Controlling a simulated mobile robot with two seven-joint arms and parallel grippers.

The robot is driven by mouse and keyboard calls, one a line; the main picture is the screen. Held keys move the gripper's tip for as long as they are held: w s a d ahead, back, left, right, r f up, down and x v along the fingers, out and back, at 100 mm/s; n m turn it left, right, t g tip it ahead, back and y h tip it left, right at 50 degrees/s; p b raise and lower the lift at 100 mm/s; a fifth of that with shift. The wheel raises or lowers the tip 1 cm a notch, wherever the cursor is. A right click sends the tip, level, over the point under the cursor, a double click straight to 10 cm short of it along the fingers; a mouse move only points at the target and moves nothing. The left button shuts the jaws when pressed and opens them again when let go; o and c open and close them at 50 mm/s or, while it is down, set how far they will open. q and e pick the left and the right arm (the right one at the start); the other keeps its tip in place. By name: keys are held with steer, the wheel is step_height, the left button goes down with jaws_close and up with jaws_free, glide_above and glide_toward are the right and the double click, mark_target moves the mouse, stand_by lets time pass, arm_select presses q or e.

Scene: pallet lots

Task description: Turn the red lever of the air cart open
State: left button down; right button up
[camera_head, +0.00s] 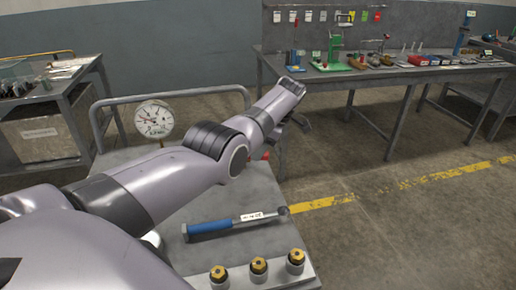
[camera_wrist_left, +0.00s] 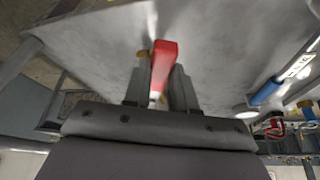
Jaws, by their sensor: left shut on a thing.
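The air cart's grey top (camera_head: 262,190) lies under my left arm in the head view. The red lever (camera_wrist_left: 164,62) shows in the left wrist view, with the two dark fingers of my left gripper (camera_wrist_left: 158,84) on either side. The gripper is shut on it. The lever's pivot is not clear. A round white pressure gauge (camera_head: 154,119) stands upright at the cart's far left. My right gripper is out of view.
A blue-handled wrench (camera_head: 236,222) lies on the cart top near several brass-topped fittings (camera_head: 258,266). A grey tube rail (camera_head: 112,101) runs along the cart's far side. A long workbench (camera_head: 400,75) with tools stands behind. The floor to the right is clear.

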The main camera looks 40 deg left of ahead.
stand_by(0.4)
arm_select(q)
steer(key=c, duration=0.9)
jaws_free()
steer(key=shift+r, duration=0.1)
steer(key=shift+b+v, duration=0.75)
steer(key=shift+v, duration=2.75)
